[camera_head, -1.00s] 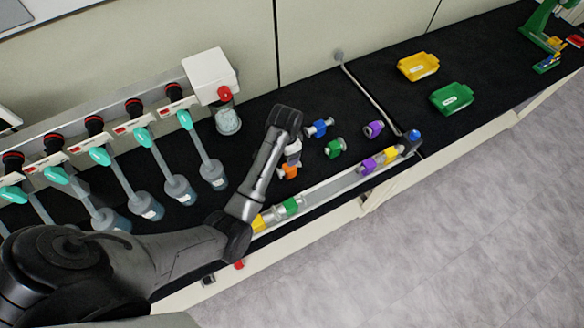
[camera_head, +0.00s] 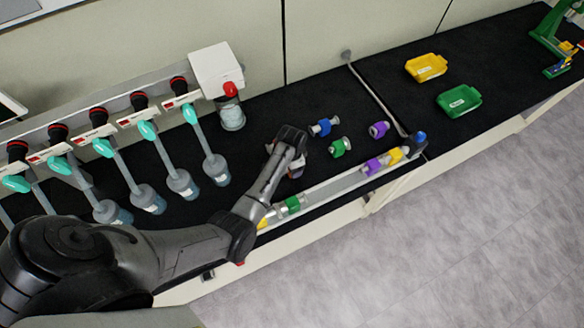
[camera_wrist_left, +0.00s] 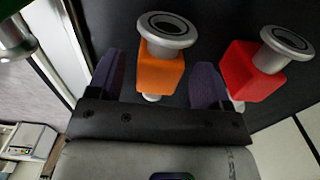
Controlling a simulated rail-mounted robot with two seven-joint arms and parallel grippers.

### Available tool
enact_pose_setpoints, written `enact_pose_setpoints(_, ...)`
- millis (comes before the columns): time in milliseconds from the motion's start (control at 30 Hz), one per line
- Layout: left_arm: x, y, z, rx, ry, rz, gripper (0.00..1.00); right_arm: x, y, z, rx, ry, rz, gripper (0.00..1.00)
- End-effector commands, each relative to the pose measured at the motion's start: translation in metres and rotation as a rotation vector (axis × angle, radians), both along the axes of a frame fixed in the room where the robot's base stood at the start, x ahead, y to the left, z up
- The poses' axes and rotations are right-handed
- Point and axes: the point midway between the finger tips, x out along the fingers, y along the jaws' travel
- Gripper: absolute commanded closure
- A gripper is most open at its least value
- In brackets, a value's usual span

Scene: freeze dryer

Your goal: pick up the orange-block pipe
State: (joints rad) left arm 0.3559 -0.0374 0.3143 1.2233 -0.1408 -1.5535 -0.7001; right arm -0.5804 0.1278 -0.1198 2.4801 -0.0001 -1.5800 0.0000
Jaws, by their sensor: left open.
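The orange-block pipe (camera_wrist_left: 160,72) has an orange block with a round grey flanged end, and stands on the black bench in the left wrist view. My left gripper (camera_wrist_left: 158,76) is open, with one dark finger on each side of the orange block. I cannot tell whether either finger touches it. In the head view my left gripper (camera_head: 293,168) points down at the bench, and the arm hides the orange block. My right gripper is in neither view.
A red-block pipe (camera_wrist_left: 255,72) stands just beside the right finger. Blue (camera_head: 322,127), green (camera_head: 340,147) and purple (camera_head: 379,129) pipe pieces lie nearby. A rail (camera_head: 335,186) with pipe pieces runs along the bench's front. Yellow (camera_head: 426,68) and green (camera_head: 459,101) trays stand farther right.

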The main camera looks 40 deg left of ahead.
Motion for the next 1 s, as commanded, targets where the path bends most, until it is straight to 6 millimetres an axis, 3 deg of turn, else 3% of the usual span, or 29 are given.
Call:
enact_pose_setpoints(233,-0.001,-0.001,-0.028,0.0,0.002,0.0,0.28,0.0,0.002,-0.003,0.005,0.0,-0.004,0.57)
enact_pose_setpoints(567,-0.001,0.0,-0.031,0.001,0.0,0.001,0.28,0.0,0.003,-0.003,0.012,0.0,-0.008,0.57)
enact_pose_setpoints(1000,-0.001,0.0,-0.031,0.001,0.0,0.0,0.7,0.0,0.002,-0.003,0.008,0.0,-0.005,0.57)
